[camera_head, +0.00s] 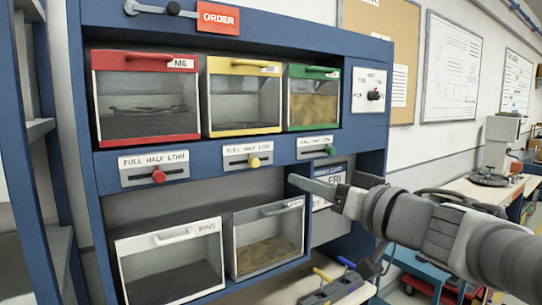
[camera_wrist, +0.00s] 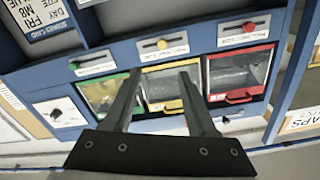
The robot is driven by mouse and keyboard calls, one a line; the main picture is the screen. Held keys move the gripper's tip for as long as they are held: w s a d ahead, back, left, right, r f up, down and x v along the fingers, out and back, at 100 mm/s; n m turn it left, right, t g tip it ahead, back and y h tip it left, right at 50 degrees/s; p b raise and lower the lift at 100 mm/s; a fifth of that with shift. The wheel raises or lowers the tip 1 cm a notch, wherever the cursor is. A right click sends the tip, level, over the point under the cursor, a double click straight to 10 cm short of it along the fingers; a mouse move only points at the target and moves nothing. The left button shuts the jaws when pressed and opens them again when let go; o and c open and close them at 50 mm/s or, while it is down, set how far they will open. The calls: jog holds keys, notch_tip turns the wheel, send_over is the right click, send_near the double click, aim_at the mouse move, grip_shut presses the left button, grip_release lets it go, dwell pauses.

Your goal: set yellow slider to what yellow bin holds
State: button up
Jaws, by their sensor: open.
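The yellow bin (camera_head: 243,97) is the middle one of the upper row, with a clear front and yellow frame. Its window looks mostly grey; I cannot tell its fill level. Below it is the yellow slider (camera_head: 253,161), a round knob on a slot under a FULL HALF LOW label. The knob sits near the middle of its slot. It also shows in the upside-down wrist view (camera_wrist: 162,44). My gripper (camera_head: 312,186) is open and empty, apart from the slider, to its lower right in the head view. Its fingers (camera_wrist: 160,75) overlap the yellow bin in the wrist view.
The red bin (camera_head: 146,98) and green bin (camera_head: 312,98) flank the yellow one, with red (camera_head: 158,176) and green (camera_head: 331,149) sliders below. A PINS bin (camera_head: 172,265) and a grey bin (camera_head: 268,240) sit lower. A dial (camera_head: 374,95) is at right.

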aim_at(257, 163)
jog(key=x, duration=1.7)
jog(key=shift+a, duration=0.35)
jog(key=shift+r, duration=0.1)
jog(key=shift+c, duration=0.2)
grip_shut()
dwell(0.4)
